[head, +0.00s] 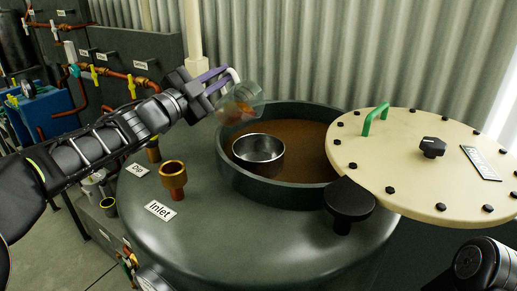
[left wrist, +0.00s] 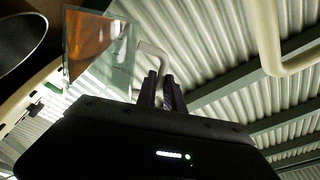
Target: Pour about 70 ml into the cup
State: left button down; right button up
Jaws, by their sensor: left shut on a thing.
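A clear glass jug (head: 238,106) with orange-brown liquid in it hangs tilted over the left rim of the tank opening. My left gripper (head: 216,80) is shut on its white handle (head: 234,74). In the left wrist view the fingers (left wrist: 160,90) hold the handle (left wrist: 151,53), and the liquid shows inside the jug (left wrist: 112,48). The cup (head: 258,150), a round shiny metal vessel, stands upright inside the tank opening, below and right of the jug. I cannot see a stream between them, nor clearly what the cup holds. My right gripper is out of view.
The dark green tank (head: 200,215) has a raised rim around brown contents (head: 305,135). A cream bolted lid (head: 400,165) with a green handle is swung to the right. A black knob (head: 349,200) and a brass inlet fitting (head: 173,177) stick up. Pipes and valves stand at left.

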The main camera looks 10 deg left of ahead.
pick_arm(q)
jog(key=shift+s+d+f+m+b, duration=0.1)
jog(key=shift+d+m+b, duration=0.05)
jog(key=shift+m+b, duration=0.2)
jog(key=shift+s+d+m+b, duration=0.2)
jog(key=shift+m+b, duration=0.15)
jog(key=shift+b, duration=0.15)
jog(key=shift+s+d+m+h+b, duration=0.2)
jog(key=shift+d+m+h+b, duration=0.15)
jog(key=shift+m+b, duration=0.45)
jog(key=shift+s+d+h+b, duration=0.1)
jog(key=shift+h+b, duration=0.15)
jog(key=shift+b, duration=0.15)
jog(key=shift+s+d+f+m+b, duration=0.1)
jog(key=shift+s+d+m+b, duration=0.15)
jog(key=shift+m+b, duration=0.3)
jog(key=shift+s+d+f+m+b, duration=0.1)
jog(key=shift+d+m+b, duration=0.15)
jog(key=shift+m+b, duration=0.3)
dwell(0.6)
